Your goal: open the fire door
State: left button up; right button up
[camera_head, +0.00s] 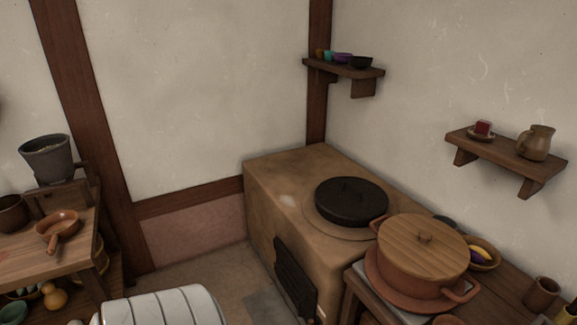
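The fire door (294,281) is a dark, ridged panel on the front face of the clay stove (262,192). It appears to lie flat against the stove face, seen at a steep angle, and its lower end is close to the bottom edge of the picture. I cannot make out a handle or latch clearly. Neither of my grippers shows in the head view.
A black lidded pan (351,203) sits on the stove top. A large pot with a wooden lid (424,250) stands on the right-hand table beside the stove. A wooden bench (30,262) with bowls is at left. Bare floor (235,270) lies before the stove.

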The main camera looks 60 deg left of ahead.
aim_at(299, 288)
jog(key=u, duration=1.75)
jog(key=i+j+z, duration=0.1)
jog(key=z, duration=0.35)
jog(key=j+z, duration=0.2)
jog(key=z, duration=0.25)
jog(key=i+j+z, duration=0.1)
jog(key=j+z, duration=0.15)
jog(key=z, duration=0.25)
